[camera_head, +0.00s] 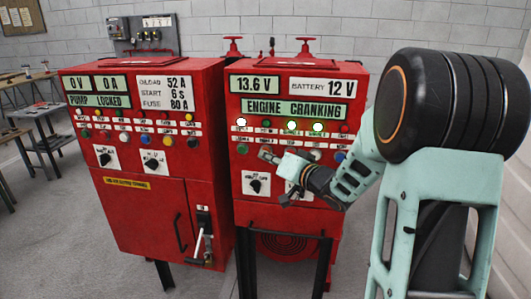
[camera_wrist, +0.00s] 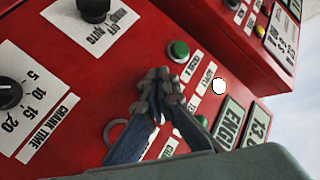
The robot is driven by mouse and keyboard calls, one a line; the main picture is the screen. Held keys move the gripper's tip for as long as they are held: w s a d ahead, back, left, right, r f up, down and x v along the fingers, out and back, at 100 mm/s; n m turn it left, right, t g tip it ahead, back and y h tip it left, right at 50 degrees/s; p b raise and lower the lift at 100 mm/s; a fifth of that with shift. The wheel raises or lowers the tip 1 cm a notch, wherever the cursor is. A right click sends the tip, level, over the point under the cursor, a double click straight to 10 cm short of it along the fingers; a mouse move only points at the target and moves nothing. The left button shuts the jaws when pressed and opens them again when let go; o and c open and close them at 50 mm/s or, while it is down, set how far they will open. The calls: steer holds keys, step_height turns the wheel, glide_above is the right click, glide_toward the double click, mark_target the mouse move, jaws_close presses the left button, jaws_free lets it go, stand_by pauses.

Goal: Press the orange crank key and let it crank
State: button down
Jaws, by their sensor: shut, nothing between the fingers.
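The right red panel (camera_head: 290,190) carries a display reading ENGINE CRANKING (camera_head: 293,109). My gripper (camera_head: 266,155) is shut and empty, its fingertips at the button row below the lamps. In the wrist view my gripper's fingertips (camera_wrist: 160,77) meet close against the panel face, beside a green button (camera_wrist: 178,50). I see no orange key; the fingertips hide the spot behind them. I cannot tell whether they touch a key.
Three lamps glow on the right panel, one of them white (camera_head: 241,122). Two selector knobs sit below the buttons; one (camera_head: 256,185) is in plain view. The left red panel (camera_head: 140,205) reads PUMP LOCKED and has a lever handle (camera_head: 198,240). Workbenches stand far left.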

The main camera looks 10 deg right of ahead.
steer(key=shift+s+a, duration=0.3)
steer(key=shift+s, duration=0.45)
steer(key=shift+s, duration=0.1)
steer(key=s, duration=0.1)
steer(key=s+a, duration=0.1)
steer(key=s, duration=0.1)
steer(key=s+a, duration=0.1)
steer(key=shift+s, duration=0.25)
stand_by(0.6)
